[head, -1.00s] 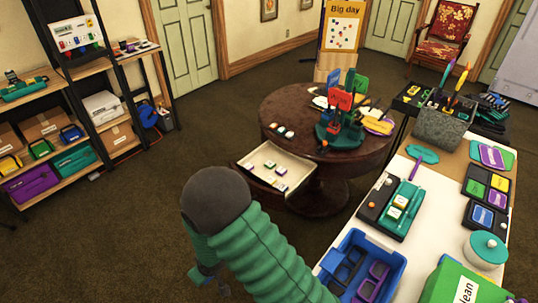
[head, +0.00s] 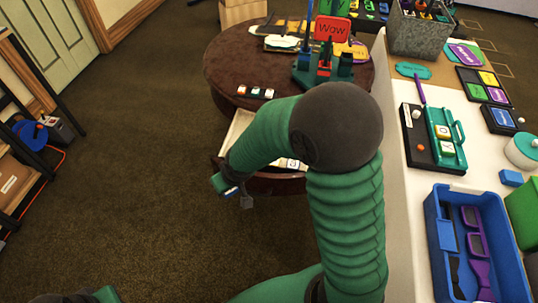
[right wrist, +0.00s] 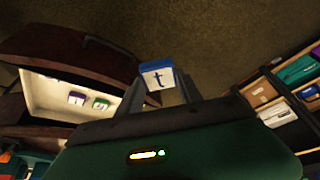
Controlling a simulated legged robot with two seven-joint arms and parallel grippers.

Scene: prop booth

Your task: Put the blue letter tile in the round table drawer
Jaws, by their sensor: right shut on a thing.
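The blue letter tile (right wrist: 158,77), with a white face and a blue "t", is between the fingers of my right gripper (right wrist: 160,88) in the right wrist view. The pale drawer (right wrist: 42,93) also shows at left in the right wrist view, apart from the tile, with a purple tile and a green tile inside.
Small tiles (head: 256,92) and a stand with a red "Wow" sign (head: 332,30) are on the round table. A white table (head: 395,185) at right holds a blue bin (head: 436,235) and a tile tray (head: 418,150). Carpet left of the drawer is clear.

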